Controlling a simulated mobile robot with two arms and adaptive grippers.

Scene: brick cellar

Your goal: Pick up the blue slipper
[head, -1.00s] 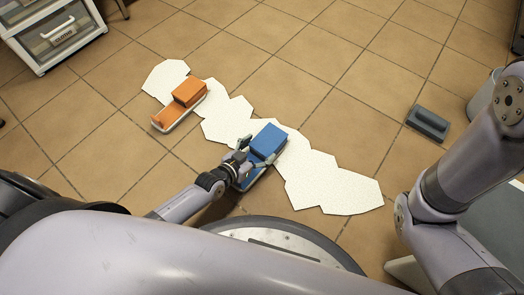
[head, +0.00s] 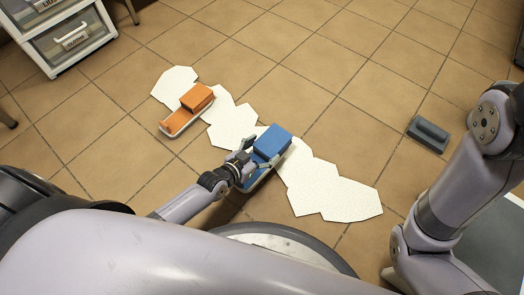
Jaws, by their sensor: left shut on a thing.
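The blue slipper (head: 272,141) rests on or just above the white mat (head: 340,198) of joined hexagons on the tiled floor. I cannot tell whether it touches the mat. It has a blocky blue upper and a pale sole edge. My left gripper (head: 248,163) is shut on the near, open end of the blue slipper and hides part of it. An orange slipper (head: 197,97) of the same shape lies on the mat farther to the upper left. My right arm shows at the right, but its gripper is out of view.
A dark grey block with a raised grip (head: 428,133) lies on the floor at the right. A white drawer unit (head: 66,37) stands at the upper left.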

